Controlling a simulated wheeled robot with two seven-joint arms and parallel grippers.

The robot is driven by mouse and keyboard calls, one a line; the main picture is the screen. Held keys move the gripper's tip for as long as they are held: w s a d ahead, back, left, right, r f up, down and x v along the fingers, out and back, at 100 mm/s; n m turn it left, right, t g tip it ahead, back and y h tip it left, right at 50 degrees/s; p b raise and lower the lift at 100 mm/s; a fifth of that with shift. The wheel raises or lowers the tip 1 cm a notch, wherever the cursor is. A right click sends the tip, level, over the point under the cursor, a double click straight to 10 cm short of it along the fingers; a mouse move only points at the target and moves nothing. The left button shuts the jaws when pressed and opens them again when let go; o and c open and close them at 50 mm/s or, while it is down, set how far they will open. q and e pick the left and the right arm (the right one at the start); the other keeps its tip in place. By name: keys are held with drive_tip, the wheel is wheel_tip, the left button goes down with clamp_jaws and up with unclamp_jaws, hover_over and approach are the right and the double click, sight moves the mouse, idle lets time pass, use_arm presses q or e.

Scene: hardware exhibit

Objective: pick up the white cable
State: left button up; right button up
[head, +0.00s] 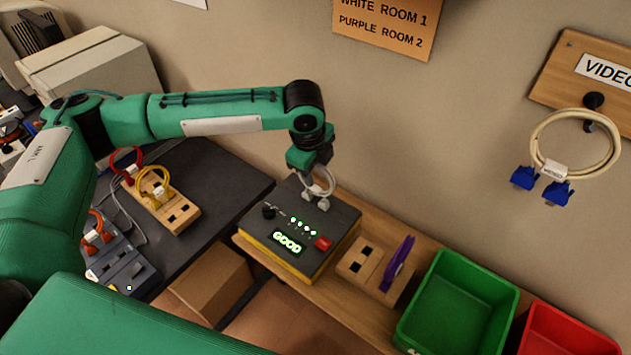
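The white cable (326,182) is a small loop with light plugs at its lower ends, standing at the back of a dark tester box (338,222). The plugs meet the box's top near its back edge. My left gripper (321,168) points down right at the top of the loop and overlaps it. Its fingers are dark and small, so I cannot tell whether they are closed on the cable. The box's display reads GOOD in green, with several green lights lit and a red button beside it. My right gripper is not in view.
A wooden block (367,268) holds a purple cable (398,263), beside a green bin (460,300) and a red bin (565,330). Another block (178,214) holds a yellow cable (154,184) and a red one. A cream cable with blue plugs (556,192) hangs on the wall.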

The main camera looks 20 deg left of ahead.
use_arm(q)
clamp_jaws()
